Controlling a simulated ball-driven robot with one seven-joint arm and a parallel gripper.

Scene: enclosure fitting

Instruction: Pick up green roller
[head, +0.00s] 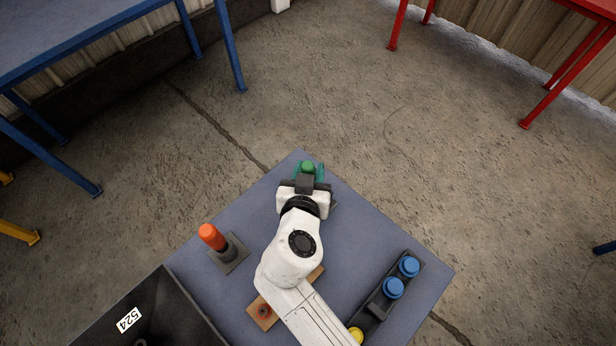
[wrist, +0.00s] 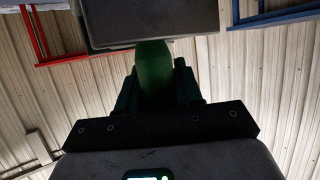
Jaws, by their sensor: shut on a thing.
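The green roller (head: 308,167) is at the tip of my gripper (head: 309,174), near the far corner of the grey-blue table top (head: 341,210). In the wrist view the green roller (wrist: 154,72) stands between the two dark fingers of my gripper (wrist: 157,85). The fingers are shut on it. Its lower part is hidden by the gripper. I cannot tell from the head view whether the roller touches the table.
An orange roller (head: 211,236) stands on a dark plate at the left. A black bin (head: 150,310) marked 524 is at the lower left. A dark block with blue knobs (head: 393,288) is at the right. A wooden piece (head: 262,316) lies partly under my arm.

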